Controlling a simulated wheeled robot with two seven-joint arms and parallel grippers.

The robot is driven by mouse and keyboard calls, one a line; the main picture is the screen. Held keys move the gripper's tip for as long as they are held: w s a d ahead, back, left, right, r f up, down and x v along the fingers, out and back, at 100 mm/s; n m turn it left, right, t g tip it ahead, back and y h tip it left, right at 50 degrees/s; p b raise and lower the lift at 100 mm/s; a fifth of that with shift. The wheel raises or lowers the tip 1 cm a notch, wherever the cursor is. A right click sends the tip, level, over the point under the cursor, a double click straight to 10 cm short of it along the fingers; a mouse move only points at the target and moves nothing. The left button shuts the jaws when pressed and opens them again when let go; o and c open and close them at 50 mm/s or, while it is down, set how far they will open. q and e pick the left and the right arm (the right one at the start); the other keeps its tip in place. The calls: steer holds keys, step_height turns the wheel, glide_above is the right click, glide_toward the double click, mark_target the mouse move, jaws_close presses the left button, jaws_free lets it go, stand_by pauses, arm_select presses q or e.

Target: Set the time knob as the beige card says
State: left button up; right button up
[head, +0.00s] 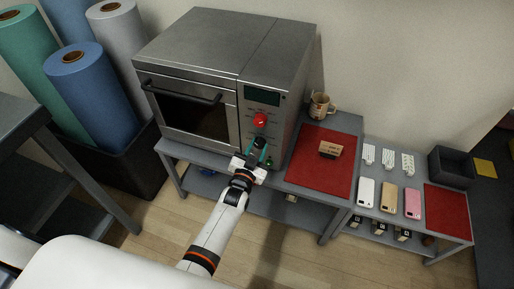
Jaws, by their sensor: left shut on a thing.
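The steel press machine (215,75) stands on the grey bench, with its control panel at the right of its front. A red knob (261,120) sits on the panel below a dark display (262,97). My left gripper (258,146) is at the panel below the red knob, shut on a lower knob that its fingers mostly hide. The marks around the knobs are too small to read. The beige card (331,148) stands on a red mat (318,168) to the right; its dark print is too small to read. My right gripper is not in view.
A patterned mug (320,105) stands behind the red mat. Phone cases, white cards and a dark bin (450,167) are on the lower table at right. Rolls (85,85) stand in a dark box at left. The floor before the bench is mostly clear.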

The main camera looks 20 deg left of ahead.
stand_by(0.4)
arm_select(q)
steer(key=o, duration=1)
steer(key=shift+s, duration=0.1)
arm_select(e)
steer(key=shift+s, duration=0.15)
